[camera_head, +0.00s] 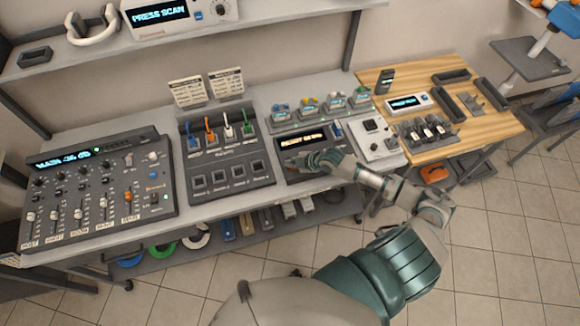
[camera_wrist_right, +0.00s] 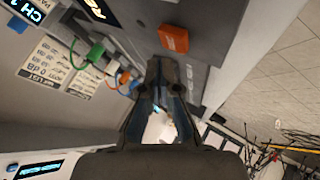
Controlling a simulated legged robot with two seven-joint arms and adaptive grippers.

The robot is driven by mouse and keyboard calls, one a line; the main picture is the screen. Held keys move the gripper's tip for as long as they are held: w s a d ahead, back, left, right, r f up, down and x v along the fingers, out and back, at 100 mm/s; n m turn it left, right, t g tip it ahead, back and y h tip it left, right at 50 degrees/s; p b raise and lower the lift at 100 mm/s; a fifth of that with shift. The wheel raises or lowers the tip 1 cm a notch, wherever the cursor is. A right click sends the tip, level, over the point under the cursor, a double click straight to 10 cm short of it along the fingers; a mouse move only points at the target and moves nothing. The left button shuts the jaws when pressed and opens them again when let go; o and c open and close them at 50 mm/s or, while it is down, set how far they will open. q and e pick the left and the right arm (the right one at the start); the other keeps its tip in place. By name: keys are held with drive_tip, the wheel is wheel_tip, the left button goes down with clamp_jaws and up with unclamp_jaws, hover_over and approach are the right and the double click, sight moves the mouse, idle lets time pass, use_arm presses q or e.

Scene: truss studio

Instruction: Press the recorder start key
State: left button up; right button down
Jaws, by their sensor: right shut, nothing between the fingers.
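The recorder (camera_head: 283,145) is a dark grey box with a lit display on the workbench, right of the cable panel in the head view. My right gripper (camera_head: 297,161) is over its front face, below the display, and hides part of it. In the right wrist view an orange-red key (camera_wrist_right: 173,38) stands out from a dark grey panel. My right gripper (camera_wrist_right: 168,64) is shut and empty, its fingertips just below that key in the picture. I cannot tell whether they touch the panel. My left gripper is not in view.
A mixer (camera_head: 98,190) stands at the left and the cable panel (camera_head: 223,165) is beside the recorder. A wooden table (camera_head: 468,140) adjoins the bench. A shelf (camera_head: 170,42) runs above.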

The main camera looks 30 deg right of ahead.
drive_tip(key=shift+f, duration=0.15)
drive_tip(key=shift+d+f, duration=0.15)
drive_tip(key=shift+d, duration=0.35)
drive_tip(key=shift+d+f, duration=0.15)
drive_tip(key=shift+d, duration=0.25)
drive_tip(key=shift+a, duration=0.5)
drive_tip(key=shift+a+f, duration=0.1)
drive_tip(key=shift+a, duration=0.1)
drive_tip(key=shift+d+f, duration=0.15)
drive_tip(key=shift+d, duration=0.4)
drive_tip(key=shift+a+r+p, duration=0.45)
drive_tip(key=shift+r+p, duration=0.2)
drive_tip(key=shift+r, duration=0.1)
drive_tip(key=shift+a+r, duration=0.1)
drive_tip(key=shift+r, duration=0.05)
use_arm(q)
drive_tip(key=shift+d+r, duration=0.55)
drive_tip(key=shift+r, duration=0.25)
